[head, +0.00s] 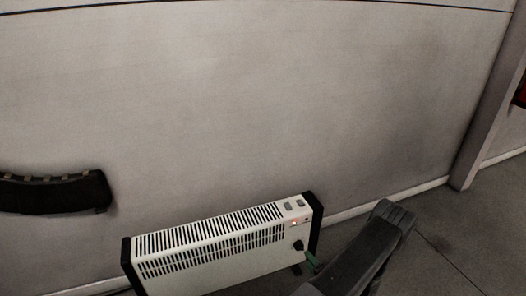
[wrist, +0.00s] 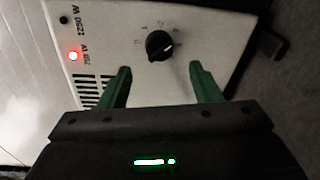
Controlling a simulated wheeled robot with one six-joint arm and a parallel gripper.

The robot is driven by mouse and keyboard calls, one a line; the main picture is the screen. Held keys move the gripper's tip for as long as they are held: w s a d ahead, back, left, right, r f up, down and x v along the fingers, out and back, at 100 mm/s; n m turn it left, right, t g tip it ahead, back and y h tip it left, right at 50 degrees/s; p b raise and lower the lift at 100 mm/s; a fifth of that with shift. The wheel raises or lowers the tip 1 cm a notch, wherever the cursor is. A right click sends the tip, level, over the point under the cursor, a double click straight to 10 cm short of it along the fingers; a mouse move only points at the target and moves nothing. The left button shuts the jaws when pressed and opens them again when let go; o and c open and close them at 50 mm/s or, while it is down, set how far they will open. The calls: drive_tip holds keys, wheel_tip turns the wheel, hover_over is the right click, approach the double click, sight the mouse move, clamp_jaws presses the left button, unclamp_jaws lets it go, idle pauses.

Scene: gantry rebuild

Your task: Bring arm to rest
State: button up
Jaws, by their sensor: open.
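My gripper (wrist: 161,82) is open in the wrist view, its two green fingers apart with nothing between them. The fingers point at the end panel of a white heater (wrist: 205,28), just short of its black dial (wrist: 159,45). A red light (wrist: 73,56) glows on the panel. My dark arm reaches in from the lower right. The other finger is hard to make out there.
A pale wall (head: 250,110) runs behind the heater. A dark curved object (head: 55,192) is at the left edge. A post (head: 490,110) stands at the right. Grey floor (head: 450,235) is clear right of my arm.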

drive_tip(key=b+x, duration=0.1)
drive_tip(key=x, duration=0.5)
idle(0.3)
drive_tip(key=p+v, duration=0.4)
drive_tip(key=v, duration=1)
drive_tip(key=w+a+f+n+t+h+b, duration=0.1)
drive_tip(key=w+a+n+b, duration=0.3)
drive_tip(key=w+n, duration=0.8)
drive_tip(key=a+n+h, duration=0.1)
drive_tip(key=a+n, duration=0.1)
drive_tip(key=n, duration=0.3)
drive_tip(key=shift+w+f+h, duration=0.2)
drive_tip(key=shift+w+h, duration=0.2)
idle(0.4)
drive_tip(key=shift+n, duration=0.3)
